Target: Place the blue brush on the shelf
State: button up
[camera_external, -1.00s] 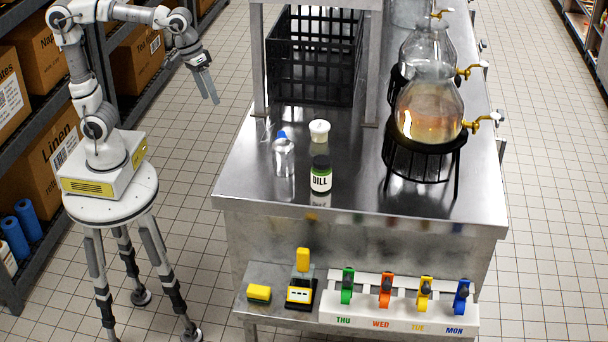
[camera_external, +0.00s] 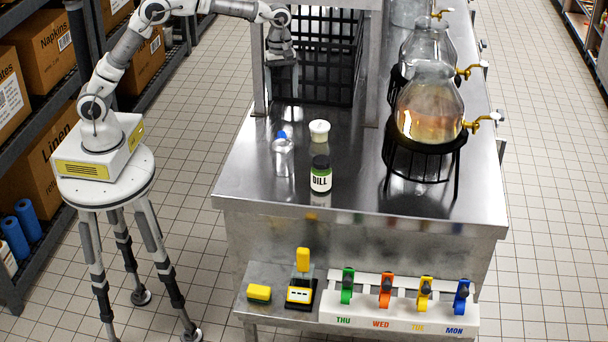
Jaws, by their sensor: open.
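I cannot make out a blue brush for certain. A clear bottle (camera_external: 283,160) with a small blue top (camera_external: 282,135) stands on the steel table; whether the blue part is a cap or part of a brush is too small to tell. A steel shelf (camera_external: 345,4) on posts crosses above the table at the top edge of the view. My gripper (camera_external: 283,92) is open and points down over the table's back left, in front of the black crate and behind the bottle. Nothing shows between its fingers.
A white tub (camera_external: 319,131) and a dill jar (camera_external: 321,175) stand beside the bottle. A black crate (camera_external: 318,50) is behind. Glass dispensers (camera_external: 430,108) on black stands line the right. The table's front middle is clear.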

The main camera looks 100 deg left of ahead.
aim_at(283, 134)
jog(key=f, duration=0.3)
jog(key=d+f, duration=0.1)
jog(key=f, duration=0.7)
jog(key=shift+w+d+f+b, duration=0.15)
jog(key=shift+w+f+b, duration=0.05)
jog(key=shift+b, duration=0.2)
jog(key=shift+s+d+f, duration=0.1)
jog(key=shift+s+f, duration=0.05)
jog(key=shift+f, duration=2.5)
grip_shut()
